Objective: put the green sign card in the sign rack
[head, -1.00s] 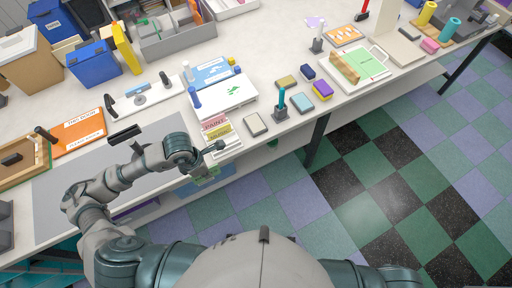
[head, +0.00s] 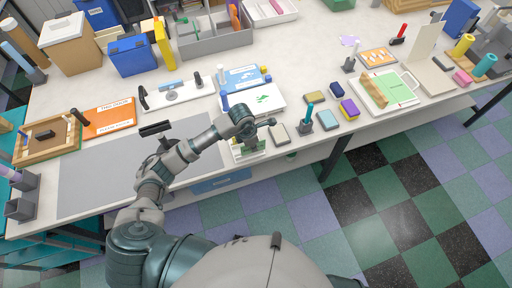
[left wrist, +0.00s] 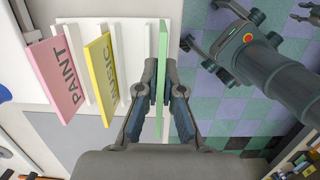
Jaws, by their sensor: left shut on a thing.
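The green sign card (left wrist: 163,42) shows nearly edge-on in the left wrist view, upright between the fingers of my left gripper (left wrist: 160,78). My left gripper (head: 262,128) is shut on it over the front edge of the table in the head view. The white sign rack (left wrist: 142,35) lies under and left of the card. It holds a pink PAINT card (left wrist: 56,75) and a yellow MUSIC card (left wrist: 103,72), both leaning. The green card is right of the yellow one. I cannot tell whether its lower edge touches the rack. In the head view my gripper and arm largely hide the rack.
A white pad with green marks (head: 262,99) lies behind my gripper. The table's front edge is close.

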